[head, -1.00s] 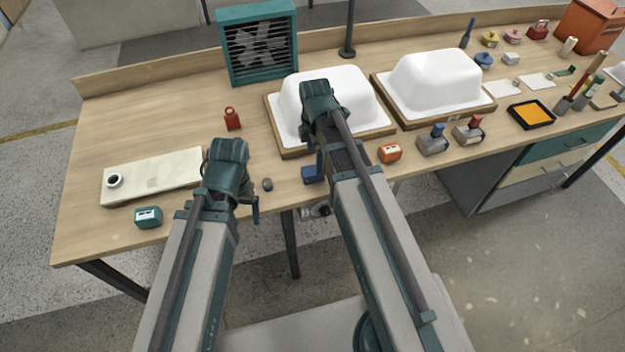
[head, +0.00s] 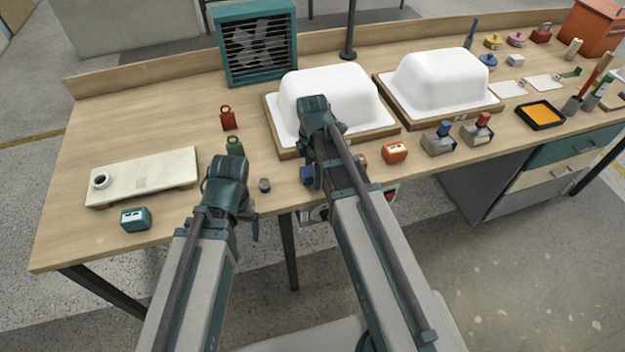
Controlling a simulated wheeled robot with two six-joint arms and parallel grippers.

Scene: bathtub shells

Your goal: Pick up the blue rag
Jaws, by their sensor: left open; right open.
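No cloth that I can clearly make out as the blue rag shows in the head view. A small dark blue object (head: 307,174) lies near the front edge of the bench, partly hidden by my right arm; I cannot tell what it is. My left gripper (head: 227,172) is over the front of the bench, empty as far as I can see, right of the cream board. My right gripper (head: 314,110) is in front of the left white tub shell (head: 345,88), its fingers mostly hidden. Both grippers are open.
A cream board (head: 150,172), a teal box (head: 135,219), and red (head: 228,119) and green (head: 234,146) pieces stand on the left. An orange box (head: 395,152) and a second tub shell (head: 435,80) lie to the right. The bench's (head: 110,125) back left is clear.

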